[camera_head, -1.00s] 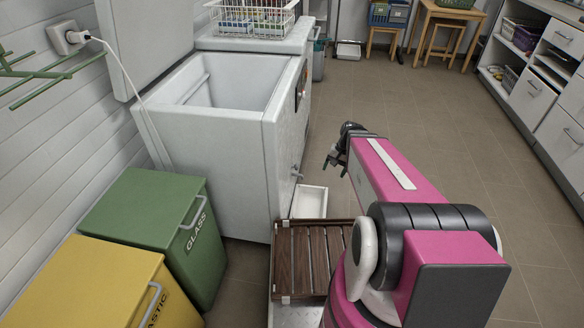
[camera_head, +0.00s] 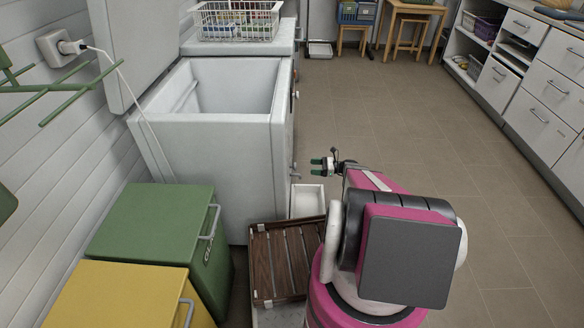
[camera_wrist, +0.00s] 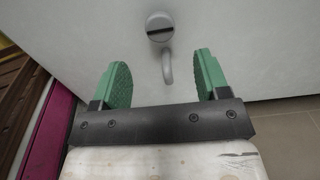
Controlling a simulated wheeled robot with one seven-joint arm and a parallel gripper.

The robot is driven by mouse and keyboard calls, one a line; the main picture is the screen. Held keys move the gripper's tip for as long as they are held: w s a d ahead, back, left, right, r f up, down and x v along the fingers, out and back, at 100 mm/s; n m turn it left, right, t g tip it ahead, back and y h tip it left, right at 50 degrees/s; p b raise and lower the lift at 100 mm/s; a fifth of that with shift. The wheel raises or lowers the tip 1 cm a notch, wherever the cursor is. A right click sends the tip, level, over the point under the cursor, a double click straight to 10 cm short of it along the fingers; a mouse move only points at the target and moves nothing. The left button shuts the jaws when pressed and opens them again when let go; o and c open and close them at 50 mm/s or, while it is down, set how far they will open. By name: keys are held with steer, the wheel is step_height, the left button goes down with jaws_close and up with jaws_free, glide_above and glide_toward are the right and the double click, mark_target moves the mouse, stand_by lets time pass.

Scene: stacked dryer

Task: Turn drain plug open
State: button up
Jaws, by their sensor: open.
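The drain plug (camera_wrist: 159,27) is a round grey metal knob with a dark slot across it, on the white wall of the chest freezer (camera_head: 215,145). A curved grey spout (camera_wrist: 168,66) hangs just below it. In the head view the drain fitting (camera_head: 295,172) shows small on the freezer's side, above the white tray. My gripper (camera_head: 322,166) is open and empty, its green fingers pointing at that wall. In the wrist view my gripper (camera_wrist: 160,82) has its fingers on either side of the spout's line, apart from the plug, which lies ahead of and above the fingertips.
A white tray (camera_head: 307,201) sits on the floor below the drain. A brown slatted wooden rack (camera_head: 284,262) lies nearer. Green (camera_head: 150,225) and yellow (camera_head: 118,297) bins stand at left. The tiled floor (camera_head: 400,130) to the right is clear.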

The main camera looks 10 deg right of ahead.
mark_target(295, 166)
steer(key=a, duration=0.3)
steer(key=w+a, duration=0.1)
steer(key=a, duration=0.2)
steer(key=w+a, duration=0.1)
steer(key=a, duration=0.3)
steer(key=shift+d, duration=0.1)
steer(key=c, duration=0.9)
